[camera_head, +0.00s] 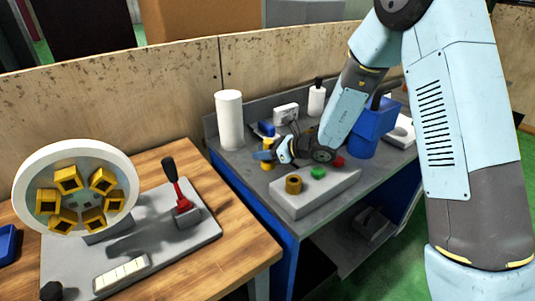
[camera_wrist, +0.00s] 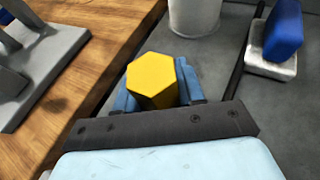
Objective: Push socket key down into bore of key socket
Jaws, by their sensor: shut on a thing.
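My gripper (camera_head: 272,154) is shut on a yellow hexagonal piece, which I take to be the socket key (camera_wrist: 152,74). In the wrist view its hexagonal end faces the camera between the two blue fingers; its far end is hidden. In the head view my gripper is low over the grey bench, behind the long grey block. A short brass-coloured hollow cylinder (camera_head: 293,184), probably the key socket, stands on the near left end of that block. The key is apart from it in the head view. The socket is not visible in the wrist view.
The grey block (camera_head: 318,196) also bears a green knob (camera_head: 318,172) and a red one (camera_head: 339,161). A white cylinder (camera_head: 229,120) stands left of the gripper. A blue container (camera_head: 372,130) stands at right. A wooden table (camera_head: 235,235) with a round chuck fixture (camera_head: 75,150) is at left.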

